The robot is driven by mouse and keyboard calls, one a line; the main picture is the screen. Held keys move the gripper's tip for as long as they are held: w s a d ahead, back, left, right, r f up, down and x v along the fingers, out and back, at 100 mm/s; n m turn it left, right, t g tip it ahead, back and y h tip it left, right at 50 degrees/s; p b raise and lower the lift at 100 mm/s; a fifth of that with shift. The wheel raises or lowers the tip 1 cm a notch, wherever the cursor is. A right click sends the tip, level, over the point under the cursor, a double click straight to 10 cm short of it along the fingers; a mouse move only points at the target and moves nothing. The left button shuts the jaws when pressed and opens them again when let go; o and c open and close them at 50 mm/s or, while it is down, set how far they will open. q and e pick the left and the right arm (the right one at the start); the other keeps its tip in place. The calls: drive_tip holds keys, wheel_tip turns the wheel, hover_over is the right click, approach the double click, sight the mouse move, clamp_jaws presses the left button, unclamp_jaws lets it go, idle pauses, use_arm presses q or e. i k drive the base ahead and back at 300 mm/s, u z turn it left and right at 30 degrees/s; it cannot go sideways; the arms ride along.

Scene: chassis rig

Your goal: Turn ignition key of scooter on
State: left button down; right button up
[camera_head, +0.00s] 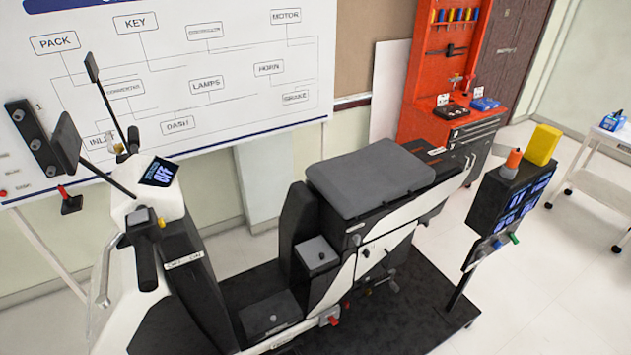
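The scooter (378,240) stands side-on, black and white, with its handlebar end at the left. Its dash display (159,172) is lit and reads OFF. A small white label (184,260), which seems to read OFF and ON, sits on the inner front panel below the handlebar. I cannot make out the ignition key near it. Neither of my grippers is in view.
The scooter stands on a black platform (417,312). A dark post-mounted box with lit displays (508,200) carries an orange-topped item and a yellow block (542,145). Behind are a wiring whiteboard (240,60), a red tool cabinet (425,100) and a white cart (600,185).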

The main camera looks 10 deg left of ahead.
sight(189, 272)
drive_tip(key=u, duration=1.35)
drive_tip(key=i, duration=0.25)
drive_tip(key=u, duration=0.25)
